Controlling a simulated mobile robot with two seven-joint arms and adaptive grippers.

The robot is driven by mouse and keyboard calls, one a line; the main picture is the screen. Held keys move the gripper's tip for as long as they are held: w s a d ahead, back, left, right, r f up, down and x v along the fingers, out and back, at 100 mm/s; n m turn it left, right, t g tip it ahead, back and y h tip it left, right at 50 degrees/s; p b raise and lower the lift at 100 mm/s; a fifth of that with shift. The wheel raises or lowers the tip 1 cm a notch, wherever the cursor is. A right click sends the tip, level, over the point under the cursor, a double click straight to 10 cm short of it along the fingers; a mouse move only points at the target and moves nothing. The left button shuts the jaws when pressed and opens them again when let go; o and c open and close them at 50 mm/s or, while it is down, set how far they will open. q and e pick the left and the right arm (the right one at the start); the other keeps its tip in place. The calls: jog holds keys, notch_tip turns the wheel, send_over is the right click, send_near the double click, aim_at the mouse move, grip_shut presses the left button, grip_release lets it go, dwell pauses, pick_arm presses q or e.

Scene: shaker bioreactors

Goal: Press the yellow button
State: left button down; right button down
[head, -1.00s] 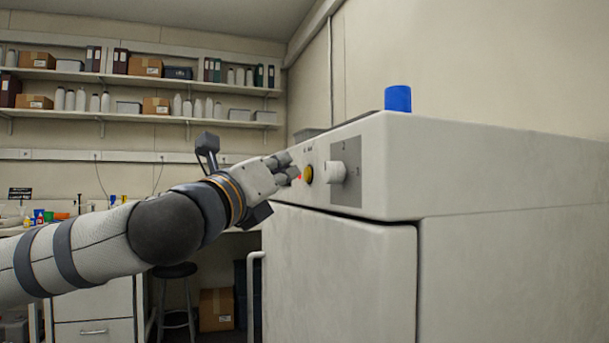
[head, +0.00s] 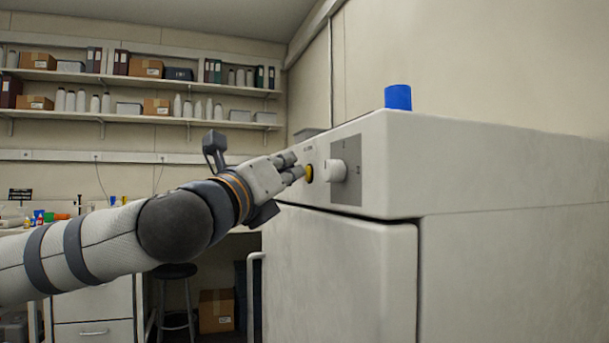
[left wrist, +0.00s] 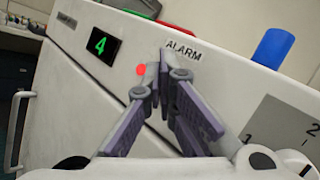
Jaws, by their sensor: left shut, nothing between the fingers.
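The yellow button (head: 309,173) is on the sloped front panel of the white machine (head: 480,170), left of a white knob (head: 335,170). My left gripper (head: 299,166) is shut and empty, with its fingertips just left of the button in the head view. I cannot tell whether they touch the panel or the button. In the left wrist view the fingertips (left wrist: 161,76) are below the word ALARM, and the yellow button does not show there. A red dot (left wrist: 141,70) shows beside the fingers. My right gripper is in neither view.
A display (left wrist: 100,45) with a green 4 is on the panel. A blue cylinder (head: 397,97) stands on top of the machine. A door (head: 340,270) with a handle (head: 256,290) is below the panel. A stool (head: 177,290) stands at the back.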

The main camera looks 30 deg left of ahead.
pick_arm(q)
jog(key=shift+w+d, duration=0.1)
dwell(0.3)
jog(key=shift+s+a, duration=0.35)
jog(key=shift+s, duration=0.1)
jog(key=shift+a, duration=0.1)
